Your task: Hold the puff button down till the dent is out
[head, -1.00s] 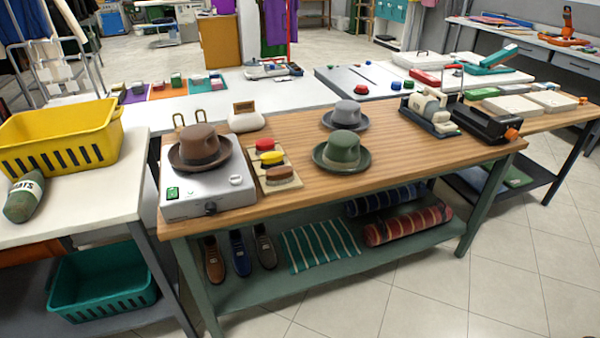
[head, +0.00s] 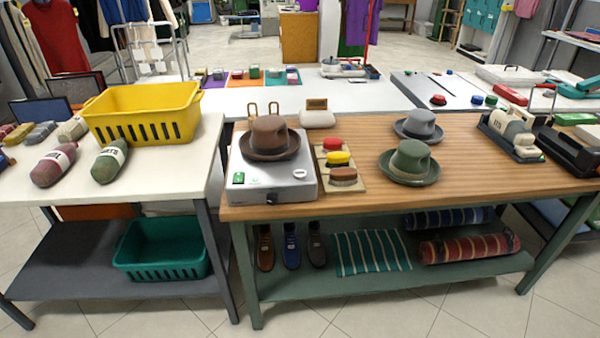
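A brown hat (head: 269,138) sits on top of a silver box-shaped unit (head: 300,185) at the left end of the wooden table. A small green button or switch (head: 239,178) is on the unit's top at its front left corner, and a dark knob (head: 271,198) is on its front face. No label lets me tell which control is the puff button. I cannot make out a dent in the brown hat at this size. Neither of my grippers is in view.
Beside the unit, a board holds red, yellow and brown-topped brushes or pads (head: 341,158). A green hat (head: 410,160) and a grey hat (head: 418,125) stand right of it. A white table with a yellow basket (head: 142,100) stands left. Floor in front is clear.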

